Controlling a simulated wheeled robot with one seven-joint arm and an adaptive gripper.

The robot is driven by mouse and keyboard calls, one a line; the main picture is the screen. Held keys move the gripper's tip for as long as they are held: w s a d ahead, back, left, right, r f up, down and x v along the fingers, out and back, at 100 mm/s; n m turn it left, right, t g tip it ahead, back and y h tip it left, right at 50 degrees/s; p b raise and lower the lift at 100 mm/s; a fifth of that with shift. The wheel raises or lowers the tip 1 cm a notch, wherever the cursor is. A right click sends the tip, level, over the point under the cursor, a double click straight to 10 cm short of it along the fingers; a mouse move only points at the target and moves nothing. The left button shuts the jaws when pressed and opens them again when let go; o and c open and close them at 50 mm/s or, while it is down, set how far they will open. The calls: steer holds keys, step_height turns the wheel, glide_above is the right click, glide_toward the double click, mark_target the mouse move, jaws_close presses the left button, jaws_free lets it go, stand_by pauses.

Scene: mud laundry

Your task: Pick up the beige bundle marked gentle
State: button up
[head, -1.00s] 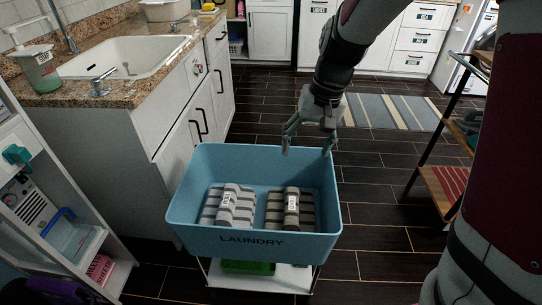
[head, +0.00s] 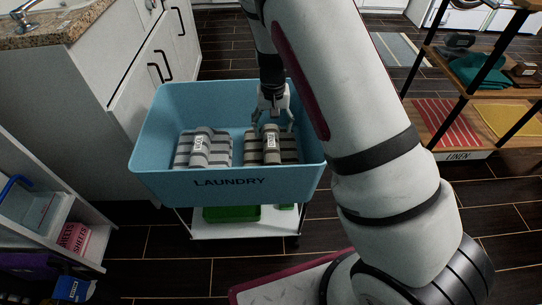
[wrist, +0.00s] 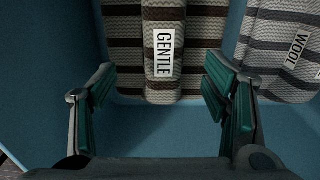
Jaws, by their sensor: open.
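The beige bundle marked GENTLE (wrist: 186,62) is a folded cloth with dark stripes, a raised band and a white label. It lies in the blue laundry basket, on the right in the head view (head: 286,152). My gripper (head: 272,127) is inside the basket at the back edge of this bundle. In the wrist view, my gripper (wrist: 160,78) is open and empty, its fingers wide apart, with the bundle ahead between and beyond the fingertips. Contact cannot be told. The blue basket (head: 228,190) is marked LAUNDRY.
A greyer striped bundle marked WOOL (head: 186,152) lies close beside it on the left, and shows in the wrist view (wrist: 280,50) at right. The basket walls stand around both. A cabinet (head: 120,110) is at left, a wooden shelf rack (head: 440,125) at right.

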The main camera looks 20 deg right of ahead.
mark_target(271, 140)
steer(key=f+b, duration=0.1)
steer(key=f, duration=0.1)
steer(key=f+b, duration=0.1)
steer(key=f, duration=0.4)
steer(key=shift+a+f+b, duration=0.25)
steer(key=shift+b, duration=0.15)
jaws_close()
